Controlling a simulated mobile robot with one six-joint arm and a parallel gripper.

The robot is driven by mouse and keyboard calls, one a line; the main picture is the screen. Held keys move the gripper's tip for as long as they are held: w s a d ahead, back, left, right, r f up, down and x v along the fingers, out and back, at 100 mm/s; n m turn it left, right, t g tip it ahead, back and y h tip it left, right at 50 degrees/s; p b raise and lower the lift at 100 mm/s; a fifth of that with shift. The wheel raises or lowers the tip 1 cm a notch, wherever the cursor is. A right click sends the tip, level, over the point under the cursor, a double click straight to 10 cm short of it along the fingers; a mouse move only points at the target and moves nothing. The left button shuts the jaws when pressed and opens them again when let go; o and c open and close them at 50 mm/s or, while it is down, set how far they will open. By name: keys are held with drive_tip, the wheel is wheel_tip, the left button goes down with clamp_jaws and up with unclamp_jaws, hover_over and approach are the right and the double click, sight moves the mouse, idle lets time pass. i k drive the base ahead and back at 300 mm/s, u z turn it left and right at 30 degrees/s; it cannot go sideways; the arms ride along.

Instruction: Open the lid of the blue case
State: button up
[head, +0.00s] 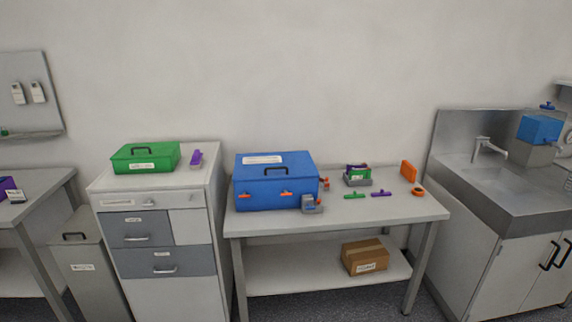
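The blue case (262,187) stands on the left part of the middle table. Its lid (285,161) is down, with a white label on top and a dark handle at the upper front. Two orange latches, a left one (244,195) and a right one (287,194), show on the front face. I cannot tell whether they are fastened. My gripper is not in view.
A small grey and red device (312,206) is close to the case's front right corner. A purple and green holder (357,176), small tools and an orange block (408,171) are farther right. A green case (146,158) is on the cabinet left. The table's front right is clear.

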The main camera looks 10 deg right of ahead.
sight(287, 164)
drive_tip(key=z, duration=0.05)
drive_tip(key=k, duration=0.45)
drive_tip(key=u, duration=0.3)
drive_tip(key=i, duration=0.95)
drive_tip(key=u, duration=0.8)
